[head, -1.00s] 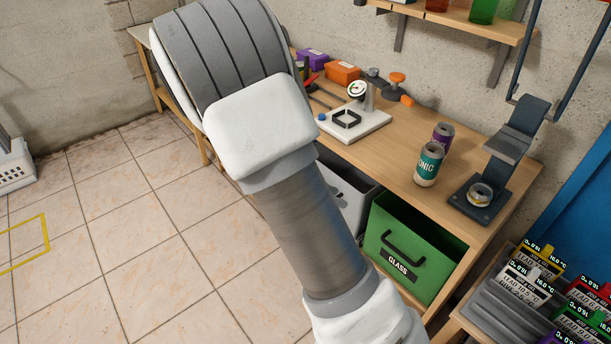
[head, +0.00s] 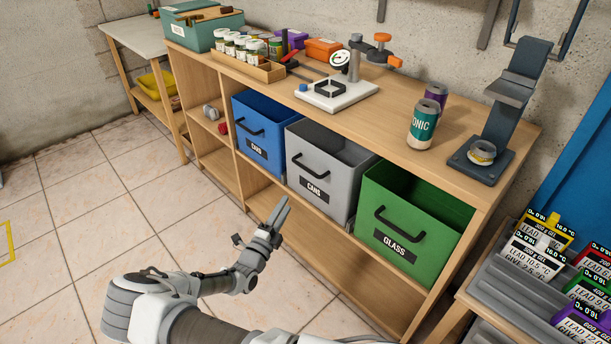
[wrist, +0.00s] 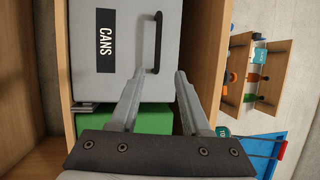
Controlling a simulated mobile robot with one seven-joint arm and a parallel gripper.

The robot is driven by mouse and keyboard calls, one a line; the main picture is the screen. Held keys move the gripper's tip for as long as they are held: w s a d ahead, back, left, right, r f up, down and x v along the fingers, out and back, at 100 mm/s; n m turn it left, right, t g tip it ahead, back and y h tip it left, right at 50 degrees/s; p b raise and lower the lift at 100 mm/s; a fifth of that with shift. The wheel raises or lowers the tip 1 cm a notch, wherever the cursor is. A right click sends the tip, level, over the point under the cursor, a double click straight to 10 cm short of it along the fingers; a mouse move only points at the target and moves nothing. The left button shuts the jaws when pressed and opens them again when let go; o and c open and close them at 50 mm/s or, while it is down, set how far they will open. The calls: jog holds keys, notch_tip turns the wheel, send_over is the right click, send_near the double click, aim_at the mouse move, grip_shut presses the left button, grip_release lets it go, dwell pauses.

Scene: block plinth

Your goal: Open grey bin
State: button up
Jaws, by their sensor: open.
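The grey bin (head: 318,178) sits in the shelf unit under the worktop, between a blue bin and a green bin. It has a CANS label and a black handle (head: 312,165) on its front. Part of its inside shows over the front rim; how far out it stands is unclear. In the wrist view the grey bin front (wrist: 120,78) fills the upper middle, with its handle (wrist: 157,45) upright there. My gripper (head: 282,208) is low in front of the bin, open and empty. In the wrist view its fingertips (wrist: 160,73) lie either side of the handle's lower end, apparently short of it.
The blue bin (head: 262,142) is left of the grey one and the green GLASS bin (head: 400,235) right of it. The tiled floor (head: 60,215) at left is clear.

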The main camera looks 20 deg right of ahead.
aim_at(306, 168)
jog(key=shift+n+t, duration=0.3)
jog(key=shift+n, duration=0.1)
jog(key=b+x, duration=0.1)
jog(key=x, duration=0.4)
jog(key=b+x, duration=0.2)
jog(key=x, duration=0.4)
jog(key=f+b+x, duration=0.1)
jog(key=x, duration=0.5)
jog(key=shift+w, duration=0.35)
grip_shut()
